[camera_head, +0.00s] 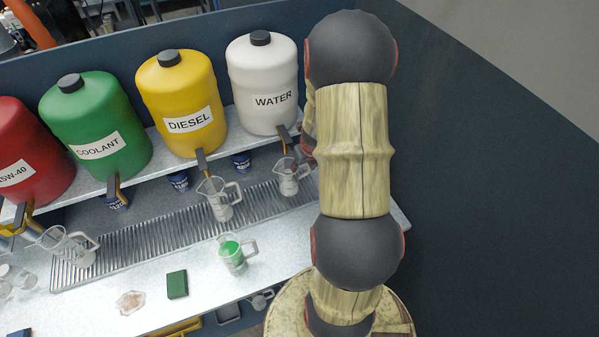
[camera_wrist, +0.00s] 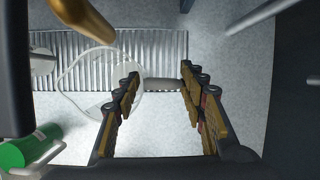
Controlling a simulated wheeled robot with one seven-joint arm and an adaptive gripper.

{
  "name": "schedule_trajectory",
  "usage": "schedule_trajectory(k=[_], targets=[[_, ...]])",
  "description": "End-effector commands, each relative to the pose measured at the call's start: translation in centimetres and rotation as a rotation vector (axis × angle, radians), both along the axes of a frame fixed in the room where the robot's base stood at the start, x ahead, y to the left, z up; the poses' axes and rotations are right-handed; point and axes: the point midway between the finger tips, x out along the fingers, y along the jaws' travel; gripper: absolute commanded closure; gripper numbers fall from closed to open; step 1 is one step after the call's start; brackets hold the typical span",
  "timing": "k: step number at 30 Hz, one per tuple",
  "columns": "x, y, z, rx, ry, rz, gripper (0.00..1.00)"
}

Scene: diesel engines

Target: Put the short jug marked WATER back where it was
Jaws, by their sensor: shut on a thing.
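A clear jug (camera_head: 287,178) stands at the right end of the drain grate (camera_head: 150,233), below the tap of the white WATER tank (camera_head: 263,85). Any mark on the jug is too small to read. In the wrist view, the clear jug (camera_wrist: 72,88) shows as a faint round outline left of my fingers, under a brass tap (camera_wrist: 88,18). My gripper (camera_wrist: 160,92) is shut on its handle, a grey bar between the fingertips. I cannot tell whether the jug's base touches the grate.
Another clear jug (camera_head: 218,200) stands under the yellow DIESEL tank (camera_head: 181,104). A further jug (camera_head: 72,245) is at the left. A green block (camera_head: 177,284) lies near the front edge. A dark wall (camera_head: 480,180) bounds the right.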

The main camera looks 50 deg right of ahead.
Motion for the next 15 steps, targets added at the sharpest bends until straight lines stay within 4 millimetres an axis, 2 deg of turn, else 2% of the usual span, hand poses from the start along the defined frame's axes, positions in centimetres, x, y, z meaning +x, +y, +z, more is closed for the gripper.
schedule_trajectory(k=[1,6,15], targets=[[0.6,-0.5,-1.4,0.002,0.001,0.0,1.0],[2.3,-2.0,-4.1,0.001,0.001,0.001,1.0],[3.6,-3.1,-6.0,0.001,0.001,0.001,1.0]])
